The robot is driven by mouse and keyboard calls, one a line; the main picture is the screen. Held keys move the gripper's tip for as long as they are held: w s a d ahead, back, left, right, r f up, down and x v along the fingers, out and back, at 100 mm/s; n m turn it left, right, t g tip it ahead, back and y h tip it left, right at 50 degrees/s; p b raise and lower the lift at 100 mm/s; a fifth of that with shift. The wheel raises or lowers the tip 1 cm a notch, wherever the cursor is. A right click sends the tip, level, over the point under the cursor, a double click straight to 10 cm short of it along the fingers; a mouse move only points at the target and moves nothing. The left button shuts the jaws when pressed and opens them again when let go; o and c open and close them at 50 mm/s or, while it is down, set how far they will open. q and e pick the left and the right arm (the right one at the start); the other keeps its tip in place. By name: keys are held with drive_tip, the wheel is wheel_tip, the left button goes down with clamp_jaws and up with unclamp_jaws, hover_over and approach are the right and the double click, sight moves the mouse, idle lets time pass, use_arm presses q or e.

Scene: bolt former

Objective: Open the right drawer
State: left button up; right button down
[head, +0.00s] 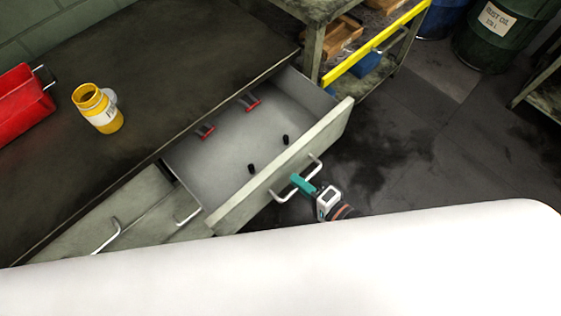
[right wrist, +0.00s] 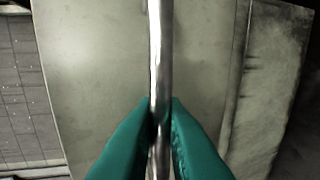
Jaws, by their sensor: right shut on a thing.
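The right drawer (head: 225,165) is pulled out from under the dark workbench in the head view. Its grey-green front panel (head: 334,127) carries a metal handle (head: 276,196). Two red-ended items (head: 205,132) and two small black items (head: 252,169) lie inside. My right gripper (head: 299,183) with teal fingers is at the handle. In the right wrist view the teal fingers (right wrist: 159,125) are shut on the handle bar (right wrist: 160,60), one on each side, in front of the panel. My left gripper is not in view.
The workbench (head: 150,60) holds a yellow jar (head: 97,108) and a red bin (head: 22,104). Another drawer handle (head: 106,236) is at lower left. A shelf rack with a yellow rail (head: 375,43) stands behind the drawer. Bare floor (head: 430,140) lies to the right. A white surface fills the bottom.

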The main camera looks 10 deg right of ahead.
drive_tip(key=f+v, duration=0.1)
drive_tip(key=v, duration=0.6)
drive_tip(key=shift+s+d+f, duration=0.25)
drive_tip(key=shift+s, duration=0.05)
drive_tip(key=c, duration=1.6)
unclamp_jaws()
drive_tip(key=shift+o, duration=0.2)
drive_tip(key=v, duration=1.2)
